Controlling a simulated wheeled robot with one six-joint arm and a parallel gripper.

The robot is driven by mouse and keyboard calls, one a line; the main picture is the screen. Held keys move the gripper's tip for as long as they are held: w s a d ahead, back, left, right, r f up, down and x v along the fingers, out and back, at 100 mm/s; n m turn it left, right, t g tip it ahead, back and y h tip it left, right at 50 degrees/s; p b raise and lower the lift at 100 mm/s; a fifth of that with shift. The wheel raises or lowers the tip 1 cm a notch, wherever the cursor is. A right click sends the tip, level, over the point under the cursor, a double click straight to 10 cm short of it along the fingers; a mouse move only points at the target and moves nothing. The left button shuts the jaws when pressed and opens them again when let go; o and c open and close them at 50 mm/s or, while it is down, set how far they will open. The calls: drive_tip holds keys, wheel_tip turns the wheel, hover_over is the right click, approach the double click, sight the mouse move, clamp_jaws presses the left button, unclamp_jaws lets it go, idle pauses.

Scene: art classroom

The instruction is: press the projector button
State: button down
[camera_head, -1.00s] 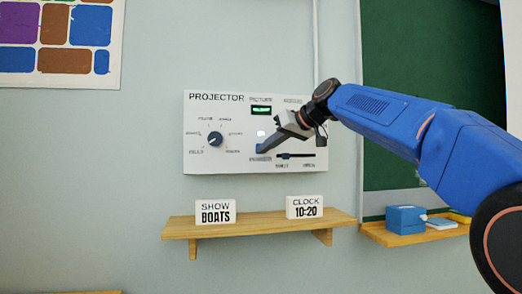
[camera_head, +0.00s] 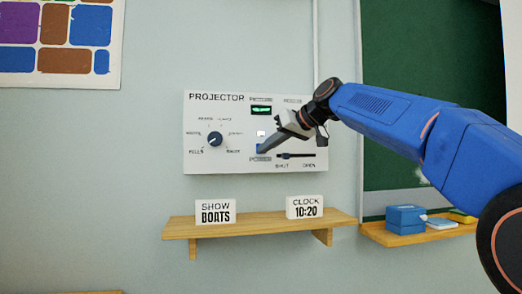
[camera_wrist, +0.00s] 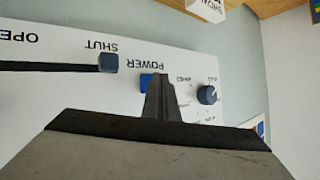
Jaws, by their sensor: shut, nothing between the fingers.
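The white projector panel (camera_head: 197,165) hangs on the wall, with a dial (camera_head: 215,139), a small lit green display (camera_head: 261,110) and a slider (camera_head: 285,155) near the word SHUT. The blue button (camera_wrist: 146,82) is marked POWER in the wrist view and partly hidden by my fingers. In the head view, my gripper (camera_head: 264,149) is at the button, in front of the panel. In the wrist view, the shut, empty fingertips (camera_wrist: 160,78) overlap the button's right side. I cannot tell whether they touch it.
Below the panel, a wooden shelf (camera_head: 265,224) holds a SHOW BOATS sign (camera_head: 215,212) and a CLOCK 10:20 sign (camera_head: 305,207). A green board (camera_head: 420,60) is at the right, with a ledge bearing a blue box (camera_head: 405,219).

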drive_tip(key=s, duration=0.2)
drive_tip(key=s+d, duration=0.1)
drive_tip(key=s, duration=0.2)
drive_tip(key=shift+s+d, duration=0.35)
idle(0.4)
drive_tip(key=s+d+f+m+h, duration=0.2)
drive_tip(key=s+d+f, duration=0.8)
drive_tip(key=f, duration=0.6)
drive_tip(key=s+d+f+m+g+h, duration=0.1)
drive_tip(key=s+d+f+m+h, duration=0.2)
drive_tip(key=s+d+f, duration=0.7)
drive_tip(key=s+d+f+m+g+h, duration=0.1)
drive_tip(key=s+d+f+m+h, duration=0.2)
drive_tip(key=s+d+f, duration=0.7)
drive_tip(key=s+f+h, duration=0.1)
drive_tip(key=s+f, duration=0.2)
drive_tip(key=f, duration=0.3)
drive_tip(key=s+f+h, duration=0.1)
drive_tip(key=s+f, duration=0.3)
drive_tip(key=f, duration=0.3)
drive_tip(key=shift+d+f, duration=0.25)
drive_tip(key=shift+d, duration=0.1)
